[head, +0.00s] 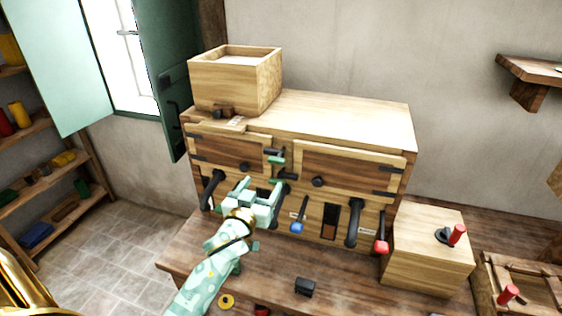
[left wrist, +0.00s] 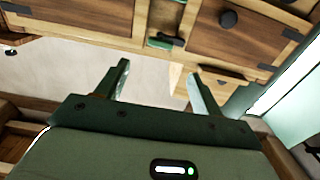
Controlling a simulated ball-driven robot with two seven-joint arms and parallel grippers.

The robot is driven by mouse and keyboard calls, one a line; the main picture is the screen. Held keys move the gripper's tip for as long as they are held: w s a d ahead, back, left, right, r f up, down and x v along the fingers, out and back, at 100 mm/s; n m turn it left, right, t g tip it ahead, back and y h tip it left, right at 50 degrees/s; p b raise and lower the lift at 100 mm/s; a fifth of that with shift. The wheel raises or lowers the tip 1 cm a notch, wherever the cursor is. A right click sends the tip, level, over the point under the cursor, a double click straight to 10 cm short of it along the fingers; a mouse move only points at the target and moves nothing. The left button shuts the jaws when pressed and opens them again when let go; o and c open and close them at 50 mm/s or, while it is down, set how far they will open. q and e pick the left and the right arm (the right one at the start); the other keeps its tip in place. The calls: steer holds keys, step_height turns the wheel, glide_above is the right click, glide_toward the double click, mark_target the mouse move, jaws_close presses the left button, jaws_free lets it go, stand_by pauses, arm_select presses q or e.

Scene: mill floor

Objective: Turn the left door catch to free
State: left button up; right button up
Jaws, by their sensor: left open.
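The left door (head: 228,150) of the wooden cabinet looks shut; it also shows in the left wrist view (left wrist: 222,38), which is turned nearly upside down. Its catch (head: 274,151) is a dark bar near the door's upper right edge, lying roughly level, with a green patch beside it. The catch also shows in the left wrist view (left wrist: 166,40). A second dark catch (head: 289,175) sits lower, by the right door (head: 345,172). My left gripper (head: 260,188) is open and empty in front of the cabinet, below and apart from the left door's catch. My right gripper is not in view.
An open wooden box (head: 232,75) stands on the cabinet top. Dark handles, a blue-ended lever (head: 297,226) and a red-ended lever (head: 381,246) project from the lower front. A block with a red handle (head: 430,250) stands right. A small black object (head: 305,287) lies on the bench.

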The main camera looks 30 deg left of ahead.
mark_target(276, 162)
arm_select(q)
steer(key=x, duration=1.1)
steer(key=shift+w+b, duration=0.35)
steer(key=shift+w+a, duration=0.15)
steer(key=shift+w, duration=0.55)
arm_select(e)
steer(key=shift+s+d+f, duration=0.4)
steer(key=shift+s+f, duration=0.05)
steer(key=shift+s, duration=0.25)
arm_select(q)
steer(key=c, duration=1)
